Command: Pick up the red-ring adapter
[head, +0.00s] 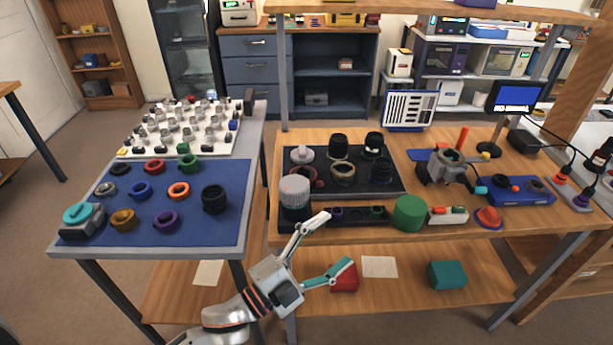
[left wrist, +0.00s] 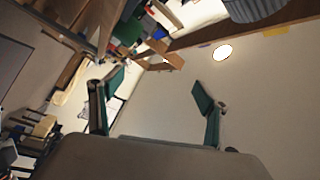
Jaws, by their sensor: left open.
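A red ring (head: 154,167), likely the red-ring adapter, lies on the blue mat (head: 100,180) of the left table, between a black ring and a green ring. A dark piece with a reddish rim (head: 312,185) also sits on the black mat of the right table; I cannot tell which is meant. My left gripper (head: 333,243) is open and empty in front of the right table's front edge, well to the right of the red ring. Its spread fingers (left wrist: 159,88) show in the left wrist view, with no ring between them. My right gripper is out of view.
Around the red ring lie green (head: 188,163), blue (head: 140,190), orange (head: 178,190) and purple (head: 165,219) rings. A gap separates the two tables.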

